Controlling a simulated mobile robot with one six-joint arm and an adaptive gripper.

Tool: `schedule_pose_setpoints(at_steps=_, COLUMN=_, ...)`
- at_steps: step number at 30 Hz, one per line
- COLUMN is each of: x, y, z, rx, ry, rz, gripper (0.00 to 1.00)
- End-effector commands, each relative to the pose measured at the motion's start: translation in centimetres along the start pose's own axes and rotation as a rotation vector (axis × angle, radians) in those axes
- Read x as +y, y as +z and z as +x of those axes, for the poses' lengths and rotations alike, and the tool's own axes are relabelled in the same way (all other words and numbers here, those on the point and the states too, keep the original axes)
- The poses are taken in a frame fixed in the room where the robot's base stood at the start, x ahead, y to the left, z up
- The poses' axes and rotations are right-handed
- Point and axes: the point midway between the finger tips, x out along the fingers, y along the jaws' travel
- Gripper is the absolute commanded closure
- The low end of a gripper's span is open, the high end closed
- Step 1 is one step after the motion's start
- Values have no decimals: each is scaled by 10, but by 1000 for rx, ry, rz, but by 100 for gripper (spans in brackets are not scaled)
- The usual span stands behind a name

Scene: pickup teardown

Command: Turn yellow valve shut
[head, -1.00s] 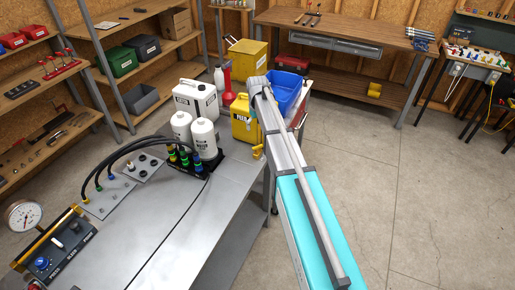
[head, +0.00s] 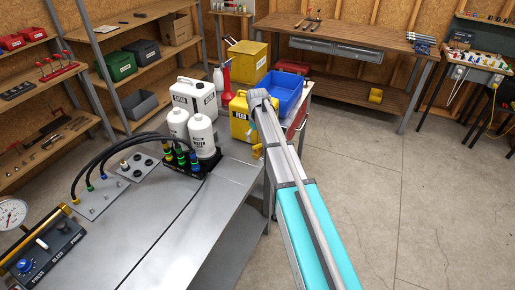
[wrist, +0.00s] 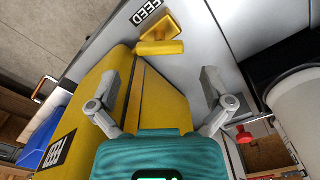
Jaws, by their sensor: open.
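The yellow valve (head: 257,150) sits at the edge of the steel bench in the head view, small and partly beside my arm. In the wrist view the yellow valve (wrist: 162,40) shows as a block with a bar-shaped handle, next to a black FEED label (wrist: 145,12). My gripper (wrist: 160,80) is open and empty, its two grey fingers apart. The valve appears beyond the fingertips, roughly between them across the picture, with no contact visible. In the head view the fingers are largely hidden behind my arm.
A yellow FEED canister (head: 239,118) stands close by and fills the left of the wrist view (wrist: 88,110). White bottles (head: 201,136), a white canister (head: 194,97) and a blue bin (head: 285,92) are near. Open floor (head: 375,200) lies to the right.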

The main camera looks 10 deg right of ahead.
Motion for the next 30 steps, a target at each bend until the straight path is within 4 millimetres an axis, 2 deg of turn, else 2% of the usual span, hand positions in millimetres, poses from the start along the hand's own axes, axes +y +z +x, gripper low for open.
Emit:
schedule_pose_setpoints(at_steps=3, x=0, y=0, z=14, rx=0, ry=0, rz=0, gripper=0)
schedule_pose_setpoints(at_steps=12, x=0, y=0, z=31, rx=0, ry=0, rz=0, gripper=0)
schedule_pose_setpoints(at_steps=29, x=0, y=0, z=36, rx=0, ry=0, rz=0, gripper=0)
schedule_pose_setpoints(at_steps=30, x=0, y=0, z=36, rx=0, ry=0, rz=0, gripper=7)
